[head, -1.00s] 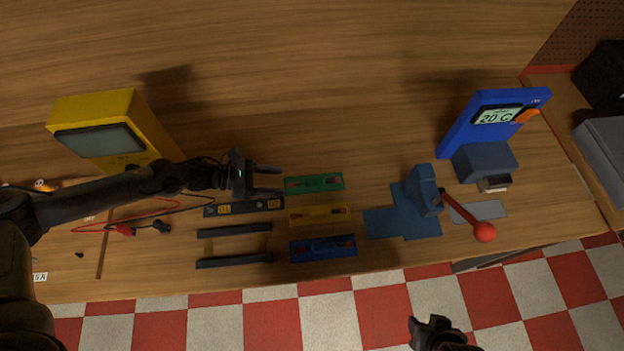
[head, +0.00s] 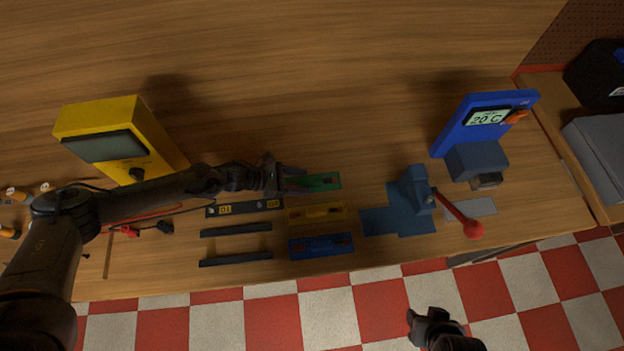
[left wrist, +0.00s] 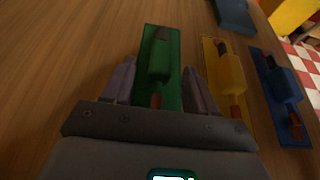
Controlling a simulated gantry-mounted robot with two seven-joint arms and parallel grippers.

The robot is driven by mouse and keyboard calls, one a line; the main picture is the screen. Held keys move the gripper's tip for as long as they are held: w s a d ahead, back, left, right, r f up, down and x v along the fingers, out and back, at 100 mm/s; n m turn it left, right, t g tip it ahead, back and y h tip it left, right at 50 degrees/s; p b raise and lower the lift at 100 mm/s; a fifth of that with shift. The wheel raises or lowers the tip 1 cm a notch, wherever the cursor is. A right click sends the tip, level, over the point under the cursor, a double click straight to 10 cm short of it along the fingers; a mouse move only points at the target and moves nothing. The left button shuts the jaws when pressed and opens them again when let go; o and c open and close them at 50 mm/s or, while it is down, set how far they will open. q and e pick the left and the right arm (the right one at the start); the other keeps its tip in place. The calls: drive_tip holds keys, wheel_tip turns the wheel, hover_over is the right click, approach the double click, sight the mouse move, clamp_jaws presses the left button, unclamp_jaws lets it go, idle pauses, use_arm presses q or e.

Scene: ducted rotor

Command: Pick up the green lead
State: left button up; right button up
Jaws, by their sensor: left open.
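The green lead (left wrist: 159,62) lies on a green tray (left wrist: 172,35) on the bench. It is a green block with a dark tip at one end and an orange-brown tip at the other. In the head view the green tray (head: 327,181) is partly covered by my left gripper (head: 304,181). In the left wrist view my left gripper (left wrist: 160,85) is open, with one finger on each side of the green lead. I cannot tell whether the fingers touch it. My right gripper (head: 420,322) is at the bottom, over the floor; its jaws are unclear.
A yellow tray (head: 292,217) and a blue tray (head: 294,251) hold similar leads nearby. A yellow meter (head: 130,115) stands left. A blue press with a red-knobbed lever (head: 472,229) and a blue temperature unit (head: 462,125) stand right. The bench behind is clear.

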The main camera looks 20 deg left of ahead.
use_arm(q)
clamp_jaws()
idle(0.3)
drive_tip(key=shift+r, duration=0.15)
